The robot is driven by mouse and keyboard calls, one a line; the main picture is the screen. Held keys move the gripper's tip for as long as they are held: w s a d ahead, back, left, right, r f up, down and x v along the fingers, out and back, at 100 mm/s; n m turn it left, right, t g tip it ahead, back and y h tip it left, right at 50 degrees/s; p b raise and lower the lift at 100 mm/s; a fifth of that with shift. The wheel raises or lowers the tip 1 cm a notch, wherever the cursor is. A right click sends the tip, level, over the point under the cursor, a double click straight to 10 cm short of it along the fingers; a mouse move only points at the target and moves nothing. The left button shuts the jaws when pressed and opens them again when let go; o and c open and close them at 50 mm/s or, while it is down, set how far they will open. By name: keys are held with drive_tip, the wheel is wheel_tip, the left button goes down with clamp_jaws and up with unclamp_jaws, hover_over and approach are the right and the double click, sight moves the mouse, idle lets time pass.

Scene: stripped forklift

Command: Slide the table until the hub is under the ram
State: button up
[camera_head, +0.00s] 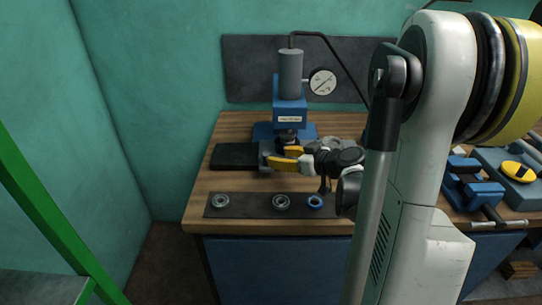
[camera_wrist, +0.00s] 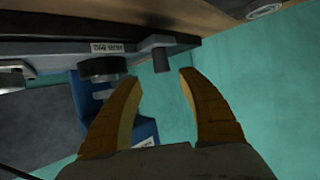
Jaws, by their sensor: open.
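The press's blue head (camera_head: 289,112) stands at the back of the bench, with a dark round part (camera_head: 288,136) below it. The grey table (camera_head: 268,152) is low in front, at the right end of a black rail. In the wrist view, which is upside down, my open yellow fingers (camera_wrist: 160,80) point toward a short grey peg (camera_wrist: 161,58) on the table. The peg lines up with the gap; contact is not visible.
A dark mat (camera_head: 250,205) with several rings lies along the bench's front. The black rail (camera_head: 233,156) extends left. A dial gauge (camera_head: 322,82) stands behind. Blue tools (camera_head: 470,185) lie at the right. A green bar (camera_head: 50,215) crosses the left.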

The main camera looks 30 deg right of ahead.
drive_tip(key=v, duration=0.5)
drive_tip(key=shift+s+r, duration=0.15)
drive_tip(key=shift+s, duration=0.2)
drive_tip(key=s+a+g, duration=0.2)
drive_tip(key=a+g, duration=0.2)
drive_tip(key=a, duration=1)
drive_tip(key=s+a+r+m+g+h, duration=0.1)
drive_tip(key=s+a+m+g+h, duration=0.1)
drive_tip(key=s+a, duration=0.7)
drive_tip(key=s, duration=0.3)
drive_tip(key=shift+a+h, duration=0.3)
